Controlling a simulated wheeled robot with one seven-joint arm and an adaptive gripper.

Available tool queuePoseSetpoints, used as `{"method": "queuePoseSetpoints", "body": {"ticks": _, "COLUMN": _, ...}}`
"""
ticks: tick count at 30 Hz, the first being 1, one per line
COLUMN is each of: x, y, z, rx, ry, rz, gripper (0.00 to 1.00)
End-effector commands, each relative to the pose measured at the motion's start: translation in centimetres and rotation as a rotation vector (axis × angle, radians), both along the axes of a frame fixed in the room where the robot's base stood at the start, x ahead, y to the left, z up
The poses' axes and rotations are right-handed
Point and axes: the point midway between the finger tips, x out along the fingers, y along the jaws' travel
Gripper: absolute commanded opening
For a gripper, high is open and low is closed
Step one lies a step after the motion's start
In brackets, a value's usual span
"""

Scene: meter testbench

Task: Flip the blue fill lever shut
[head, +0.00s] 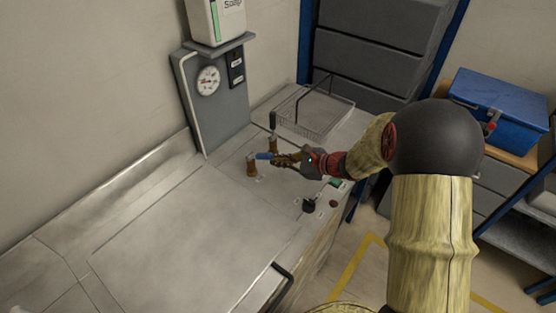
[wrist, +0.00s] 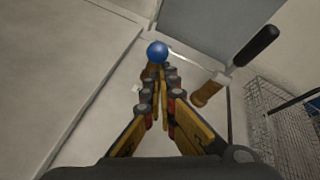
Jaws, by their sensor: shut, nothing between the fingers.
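The blue fill lever (head: 264,156) reaches out from a brass valve post (head: 252,165) on the metal bench top. In the head view it lies roughly level, with my gripper (head: 281,158) close to its right. In the wrist view the lever's round blue end (wrist: 157,51) points at the camera, just beyond my fingertips. My gripper (wrist: 160,72) is shut and empty. Whether the fingertips touch the lever I cannot tell. The lower part of the post is mostly hidden behind the fingers in the wrist view.
A second valve with an upright black lever (head: 273,121) stands just behind; it also shows at right in the wrist view (wrist: 256,46). A wire basket (head: 313,112) is behind that. A black knob (head: 309,205) is near the front edge. The bench at left is clear.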

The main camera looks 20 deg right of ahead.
Motion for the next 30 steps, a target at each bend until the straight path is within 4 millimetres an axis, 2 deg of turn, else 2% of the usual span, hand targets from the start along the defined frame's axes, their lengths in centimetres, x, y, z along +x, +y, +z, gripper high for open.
{"method": "queuePoseSetpoints", "body": {"ticks": 1, "x": 0.1, "y": 0.1, "z": 0.6, "rx": -0.008, "ry": 0.007, "rz": 0.003, "gripper": 0.0}}
{"method": "queuePoseSetpoints", "body": {"ticks": 12, "x": 0.6, "y": 0.5, "z": 2.6, "rx": -0.09, "ry": 0.131, "rz": 0.003, "gripper": 0.0}}
{"method": "queuePoseSetpoints", "body": {"ticks": 30, "x": 1.9, "y": 1.4, "z": 5.2, "rx": -0.237, "ry": 0.355, "rz": 0.003, "gripper": 0.0}}
